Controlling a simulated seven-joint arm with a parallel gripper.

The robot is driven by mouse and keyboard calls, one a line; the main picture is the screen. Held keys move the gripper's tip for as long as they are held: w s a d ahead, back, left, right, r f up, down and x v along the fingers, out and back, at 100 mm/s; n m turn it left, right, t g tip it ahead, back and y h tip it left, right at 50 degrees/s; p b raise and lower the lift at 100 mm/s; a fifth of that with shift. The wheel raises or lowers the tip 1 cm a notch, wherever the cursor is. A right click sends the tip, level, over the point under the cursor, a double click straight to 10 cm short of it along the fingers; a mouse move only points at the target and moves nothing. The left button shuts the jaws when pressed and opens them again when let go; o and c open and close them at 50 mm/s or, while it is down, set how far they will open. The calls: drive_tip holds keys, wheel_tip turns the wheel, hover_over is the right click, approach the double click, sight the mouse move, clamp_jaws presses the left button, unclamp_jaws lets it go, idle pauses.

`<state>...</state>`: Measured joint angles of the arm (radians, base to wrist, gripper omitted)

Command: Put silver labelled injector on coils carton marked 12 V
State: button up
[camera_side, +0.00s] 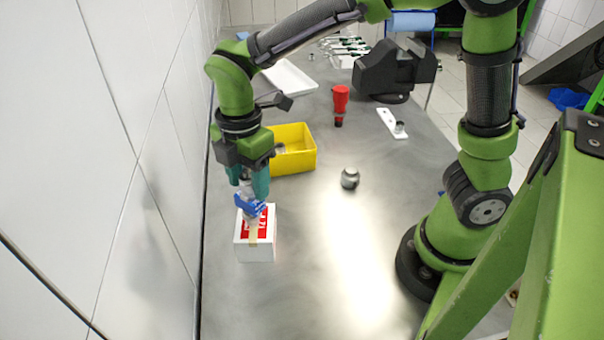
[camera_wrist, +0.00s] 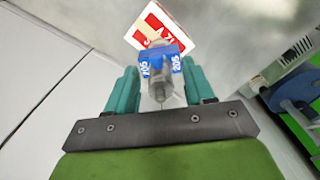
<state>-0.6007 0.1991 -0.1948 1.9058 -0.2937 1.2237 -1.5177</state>
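My gripper (camera_side: 250,190) has two teal fingers and points down at the left of the bench. In the wrist view its fingers (camera_wrist: 161,84) sit on either side of a grey metallic injector (camera_wrist: 160,78) with a blue band marked 205, and appear shut on it. In the side view the blue part of the injector (camera_side: 250,205) shows just below the fingertips, over a white carton (camera_side: 255,250) with a red label. The carton also shows beyond the injector in the wrist view (camera_wrist: 153,20). No 12 V marking is readable. Whether the injector touches the carton I cannot tell.
A yellow bin (camera_side: 294,163) stands close behind my gripper. A round metal part (camera_side: 350,178), a red part (camera_side: 340,98) and a white plate (camera_side: 388,122) are further right and back. A tiled wall (camera_side: 130,170) is close on the left. The front bench is clear.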

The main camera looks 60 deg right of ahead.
drive_tip(key=shift+r, duration=0.1)
wheel_tip(320, 180, up, 12)
drive_tip(key=s+d+f+m+t+y, duration=0.2)
drive_tip(key=s+d+m+t, duration=0.5)
drive_tip(key=m, duration=1.5)
drive_tip(key=s+d+f, duration=0.1)
drive_tip(key=s+d, duration=0.2)
drive_tip(key=d, duration=0.2)
